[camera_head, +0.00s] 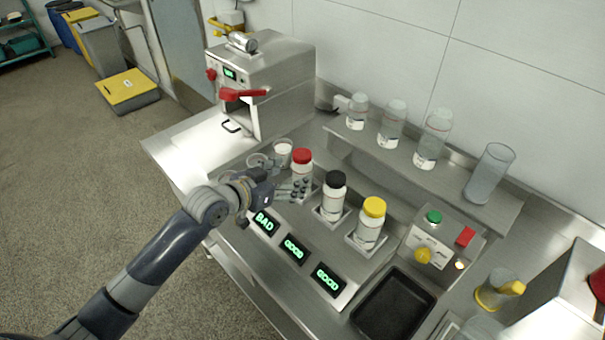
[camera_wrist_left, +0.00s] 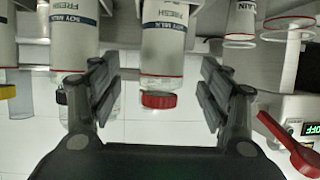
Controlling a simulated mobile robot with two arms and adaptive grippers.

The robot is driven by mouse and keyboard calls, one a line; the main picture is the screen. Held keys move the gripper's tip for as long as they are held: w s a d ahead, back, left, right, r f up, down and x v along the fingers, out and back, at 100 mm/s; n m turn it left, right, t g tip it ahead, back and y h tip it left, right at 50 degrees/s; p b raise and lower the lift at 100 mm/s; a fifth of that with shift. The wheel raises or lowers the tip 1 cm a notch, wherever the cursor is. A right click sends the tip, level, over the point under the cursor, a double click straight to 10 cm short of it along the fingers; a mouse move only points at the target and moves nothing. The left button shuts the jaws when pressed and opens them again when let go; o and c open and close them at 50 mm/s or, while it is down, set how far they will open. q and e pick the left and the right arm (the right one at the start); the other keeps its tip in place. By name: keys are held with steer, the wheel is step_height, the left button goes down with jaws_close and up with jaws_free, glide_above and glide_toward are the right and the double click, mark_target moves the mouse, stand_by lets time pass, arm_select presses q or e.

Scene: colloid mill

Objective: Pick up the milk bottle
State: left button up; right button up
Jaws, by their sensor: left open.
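Three white bottles stand in a row on the bench: a red-capped one (camera_head: 301,168), a black-capped one (camera_head: 333,200) and a yellow-capped one (camera_head: 369,228). My left gripper (camera_head: 292,188) is open and empty beside the red-capped bottle, in front of it. In the left wrist view, which looks upside down, the red-capped bottle (camera_wrist_left: 163,62) shows between the two open fingers (camera_wrist_left: 158,90), with gaps on both sides. Its label reads "FRESH" and "MILK". The black-capped bottle (camera_wrist_left: 75,45) is left of it there, its label ending in "SOY MILK". My right gripper is not in view.
Small cups (camera_head: 282,150) stand behind the gripper. A steel machine (camera_head: 262,75) stands at the back left, clear bottles on a raised shelf (camera_head: 440,180), a black tray (camera_head: 393,305) at the front right.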

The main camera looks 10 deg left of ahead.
mark_target(295, 173)
arm_select(q)
steer(key=shift+w+d+f, duration=0.2)
steer(key=shift+w, duration=0.2)
steer(key=shift+w+d+f+p, duration=0.1)
steer(key=shift+w+d+p, duration=0.15)
steer(key=shift+w+p, duration=0.25)
steer(key=shift+p+x, duration=0.4)
steer(key=shift+x, duration=1.55)
steer(key=shift+a+f, duration=0.15)
steer(key=shift+c, duration=0.8)
steer(key=c, duration=1.2)
